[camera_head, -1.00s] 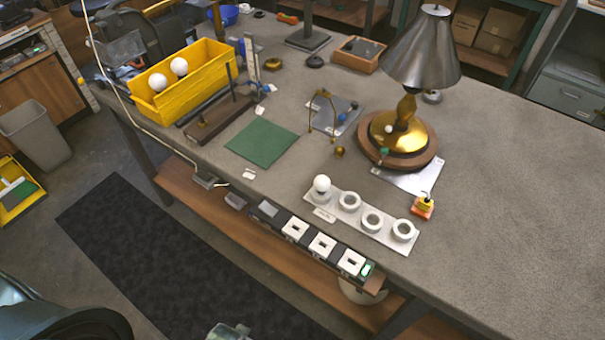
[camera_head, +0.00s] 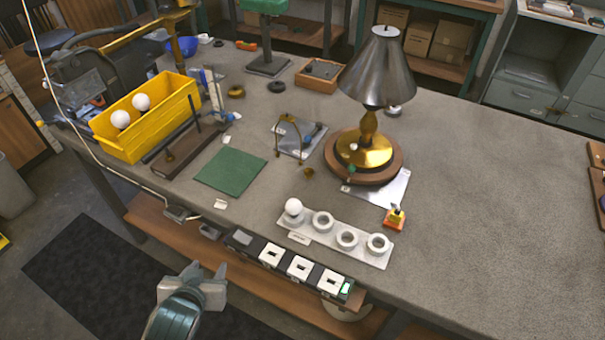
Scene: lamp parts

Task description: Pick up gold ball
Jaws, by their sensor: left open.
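The small gold ball (camera_head: 308,172) sits on the grey tabletop, just right of the foot of a thin gold wire frame (camera_head: 279,137) and left of the lamp's wooden base. My left gripper (camera_head: 192,279) is at the bottom of the view, in front of the table edge and far from the ball. It is open, and I see nothing between its fingers. My right gripper is not in view.
The lamp (camera_head: 380,75) stands right of the ball. A white tray (camera_head: 335,242) with one white bulb and several rings lies nearer me. A green mat (camera_head: 231,171) and a yellow bin (camera_head: 150,120) with two white bulbs are left. The table's right side is mostly clear.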

